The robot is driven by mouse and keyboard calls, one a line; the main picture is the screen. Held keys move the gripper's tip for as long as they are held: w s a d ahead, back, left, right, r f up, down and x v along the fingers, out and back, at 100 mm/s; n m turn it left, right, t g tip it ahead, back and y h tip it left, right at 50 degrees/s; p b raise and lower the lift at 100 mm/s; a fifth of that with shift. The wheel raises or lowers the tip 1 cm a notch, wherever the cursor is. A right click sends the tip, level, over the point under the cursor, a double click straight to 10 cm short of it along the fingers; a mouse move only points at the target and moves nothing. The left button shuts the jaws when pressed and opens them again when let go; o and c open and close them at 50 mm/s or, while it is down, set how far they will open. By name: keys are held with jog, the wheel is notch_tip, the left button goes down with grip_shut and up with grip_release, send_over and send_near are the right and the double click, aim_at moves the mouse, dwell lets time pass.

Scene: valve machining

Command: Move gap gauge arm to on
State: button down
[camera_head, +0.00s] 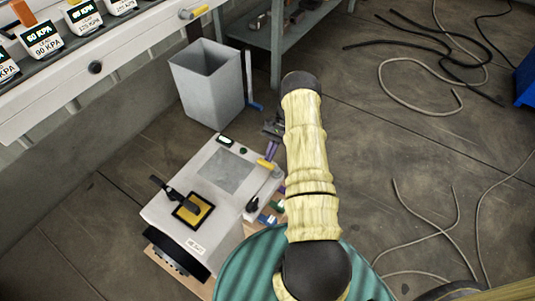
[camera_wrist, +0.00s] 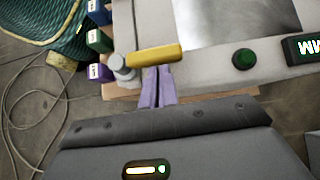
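A grey machine box (camera_head: 190,215) stands low in front of me. A short yellow bar (camera_head: 266,163) lies at its right edge and looks like the gap gauge arm; the yellow bar (camera_wrist: 154,56) also shows in the wrist view, beside a grey round knob (camera_wrist: 122,66). My gripper (camera_wrist: 157,70) has two purple fingers close together, with their tips right at the bar's edge. I cannot tell whether they touch it. Nothing shows between the fingers. In the head view my gripper (camera_head: 271,148) is partly hidden by my wrist.
A black lever (camera_head: 174,194) sits on the box's top by a yellow square. A green button (camera_wrist: 243,59) and small display (camera_wrist: 303,46) are near the bar. A grey bin (camera_head: 208,85) and a shelf (camera_head: 258,38) stand behind. Loose cables (camera_head: 430,60) lie on the floor at right.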

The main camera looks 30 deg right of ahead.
jog(key=shift+f, duration=0.1)
dwell(0.3)
jog(key=d+f+b+v, duration=0.2)
jog(key=v, duration=1.1)
jog(key=shift+w, duration=0.2)
dwell(0.3)
jog(key=shift+w+a+r, duration=0.1)
dwell(1.4)
